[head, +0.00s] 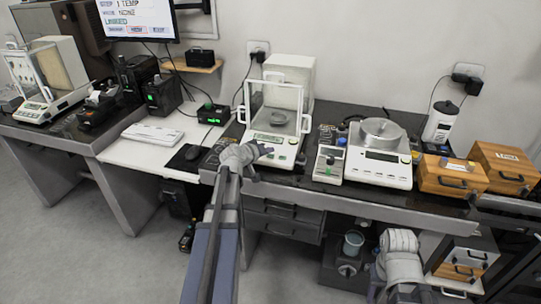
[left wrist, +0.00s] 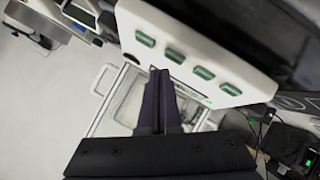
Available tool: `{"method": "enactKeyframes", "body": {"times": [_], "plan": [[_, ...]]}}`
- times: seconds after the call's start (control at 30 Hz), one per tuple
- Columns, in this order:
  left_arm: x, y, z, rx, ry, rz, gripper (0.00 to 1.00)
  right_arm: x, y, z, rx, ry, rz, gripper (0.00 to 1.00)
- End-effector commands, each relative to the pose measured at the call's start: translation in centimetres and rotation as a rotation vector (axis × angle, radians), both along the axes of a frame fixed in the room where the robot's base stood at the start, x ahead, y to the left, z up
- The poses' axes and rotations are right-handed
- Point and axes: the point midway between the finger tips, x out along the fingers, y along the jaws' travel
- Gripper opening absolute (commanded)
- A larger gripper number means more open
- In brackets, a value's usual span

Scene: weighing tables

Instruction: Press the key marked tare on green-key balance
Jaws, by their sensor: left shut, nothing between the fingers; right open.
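The green-key balance (head: 274,138) stands on the middle bench, with a glass draft shield and a small pan inside. In the left wrist view its white front panel (left wrist: 190,25) carries a slanted row of green keys (left wrist: 175,56); their markings are too small to read. My left gripper (head: 268,151) is shut and empty at the front of this balance. In the left wrist view its dark fingertips (left wrist: 159,74) are close to the panel edge near the second key from the left; contact cannot be told. My right gripper (head: 400,240) is open, low at the right, away from the balance.
A second balance with a round steel pan (head: 382,131) stands to the right, beside a small device (head: 329,164). Wooden boxes (head: 452,174) are further right. A mouse (head: 187,156) and keyboard (head: 152,133) lie to the left. Another shielded balance (head: 45,85) is at far left.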

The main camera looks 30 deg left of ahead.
Motion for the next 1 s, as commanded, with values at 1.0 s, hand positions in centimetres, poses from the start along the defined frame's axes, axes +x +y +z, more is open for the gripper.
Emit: {"method": "enactKeyframes", "body": {"times": [1.0], "plan": [[-1.3, -0.3, 4.5, 0.000, 0.000, 0.000, 0.00, 0.0, 0.0, 4.5, 0.000, 0.000, 0.000, 0.50]]}}
